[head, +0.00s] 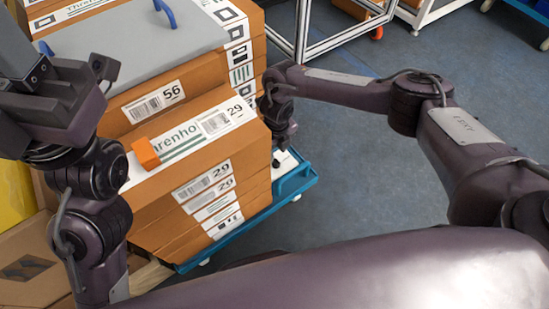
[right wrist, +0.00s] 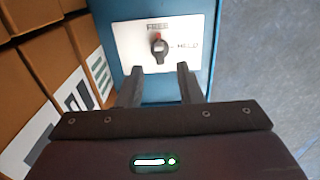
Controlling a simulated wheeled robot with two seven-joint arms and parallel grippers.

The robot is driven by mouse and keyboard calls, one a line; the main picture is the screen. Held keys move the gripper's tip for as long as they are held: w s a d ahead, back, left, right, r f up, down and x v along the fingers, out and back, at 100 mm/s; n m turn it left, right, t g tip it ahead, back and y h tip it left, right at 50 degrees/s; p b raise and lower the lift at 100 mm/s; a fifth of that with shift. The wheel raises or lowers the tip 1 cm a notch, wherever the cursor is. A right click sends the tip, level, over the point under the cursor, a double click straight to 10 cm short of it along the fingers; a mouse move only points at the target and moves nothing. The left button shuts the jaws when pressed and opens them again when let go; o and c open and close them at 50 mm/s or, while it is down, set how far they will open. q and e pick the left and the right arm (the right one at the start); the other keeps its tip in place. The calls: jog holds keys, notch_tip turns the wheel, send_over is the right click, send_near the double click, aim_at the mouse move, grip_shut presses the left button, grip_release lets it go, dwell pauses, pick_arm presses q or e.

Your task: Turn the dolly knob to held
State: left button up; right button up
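In the right wrist view, the dark dolly knob (right wrist: 159,49) sits on a white plate (right wrist: 128,52) on the blue dolly (right wrist: 208,32). "FREE" is printed above the knob and "HELD" to its right. The knob's red mark is at the top, by "FREE". My right gripper (right wrist: 160,80) is open, its fingers apart just below the knob in the picture, with nothing between the tips. Contact with the plate cannot be told. In the head view, the right gripper (head: 281,140) is down at the dolly's near right corner, partly behind the boxes.
Stacked cartons (head: 200,165) stand on the dolly, close to the left of my right gripper. An orange block (head: 145,153) and a grey lid with blue handles (head: 130,45) lie on top. A metal-framed rack (head: 303,30) stands behind. The floor (head: 350,190) to the right is clear.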

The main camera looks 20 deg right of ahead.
aim_at(276, 160)
notch_tip(276, 160, down, 5)
jog(key=shift+f+b, duration=0.1)
jog(key=shift+b, duration=0.9)
grip_shut()
